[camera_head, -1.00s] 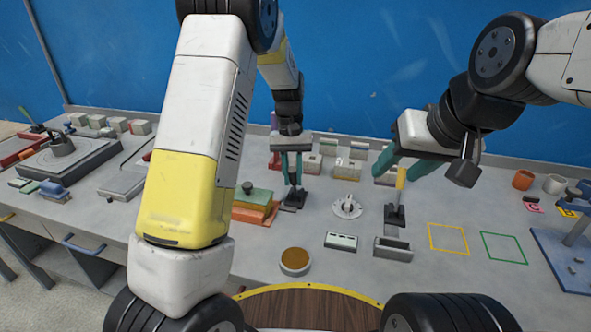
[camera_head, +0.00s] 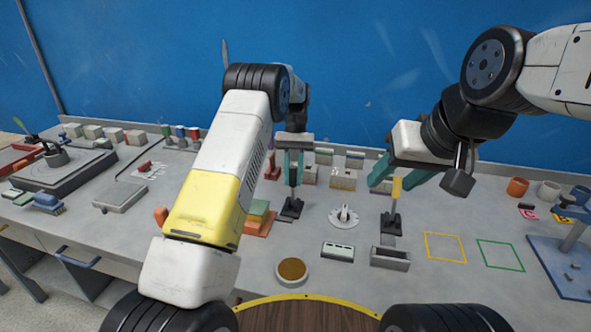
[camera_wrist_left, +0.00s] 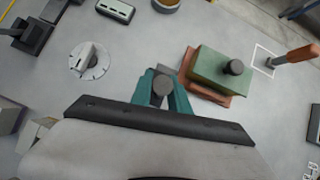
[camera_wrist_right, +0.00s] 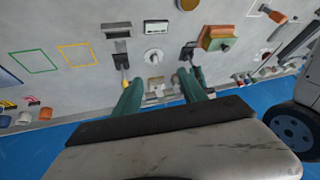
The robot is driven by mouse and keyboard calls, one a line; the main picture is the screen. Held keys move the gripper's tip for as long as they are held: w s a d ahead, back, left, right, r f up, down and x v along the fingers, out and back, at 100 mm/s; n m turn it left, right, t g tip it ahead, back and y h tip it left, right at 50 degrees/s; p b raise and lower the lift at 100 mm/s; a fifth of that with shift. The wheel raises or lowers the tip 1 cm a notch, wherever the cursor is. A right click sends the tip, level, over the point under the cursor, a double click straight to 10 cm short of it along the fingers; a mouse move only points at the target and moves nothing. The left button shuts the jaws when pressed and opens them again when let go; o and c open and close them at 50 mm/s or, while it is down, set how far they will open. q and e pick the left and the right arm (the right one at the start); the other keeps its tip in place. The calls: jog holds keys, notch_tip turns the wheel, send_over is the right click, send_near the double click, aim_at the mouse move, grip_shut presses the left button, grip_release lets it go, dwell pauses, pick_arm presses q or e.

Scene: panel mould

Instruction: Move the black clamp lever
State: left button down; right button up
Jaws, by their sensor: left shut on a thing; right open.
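The black clamp lever (camera_head: 292,207) stands on the table left of the round white dial (camera_head: 343,217). My left gripper (camera_head: 293,180) is shut on its upright handle, and its dark base rests below the fingers. In the left wrist view the handle's round end (camera_wrist_left: 163,86) shows between the teal fingers. The lever also shows in the right wrist view (camera_wrist_right: 187,51). My right gripper (camera_head: 403,183) is open above and around the yellow-handled clamp lever (camera_head: 391,222), which stands right of the dial; I cannot tell if the fingers touch it.
A green block on an orange base (camera_head: 257,219) stands close left of the black lever. A grey open box (camera_head: 390,258), a white-windowed module (camera_head: 338,251) and a round tan-topped dish (camera_head: 292,271) lie nearer. Yellow (camera_head: 445,247) and green (camera_head: 500,254) outlined squares are empty.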

jog(key=shift+w, duration=0.1)
jog(key=c, duration=0.5)
jog(key=shift+w+a+f+n, duration=0.1)
jog(key=shift+w+a+n, duration=0.25)
jog(key=shift+w+n, duration=0.2)
jog(key=shift+w+a+f+n, duration=0.1)
jog(key=shift+w+a+n, duration=0.25)
jog(key=shift+w+n, duration=0.15)
grip_shut()
jog(key=n+y, duration=0.2)
jog(key=n, duration=1.2)
send_near(293, 185)
notch_tip(293, 185, down, 3)
jog(key=s+a, duration=0.2)
jog(key=a, duration=0.1)
jog(key=shift+g, duration=0.4)
jog(key=shift+w+d+f, duration=0.1)
jog(key=shift+w+f, duration=0.05)
jog(key=shift+w, duration=1.05)
jog(key=shift+w+d+f, duration=0.1)
jog(key=shift+w+d, duration=0.05)
jog(key=shift+w, duration=1.05)
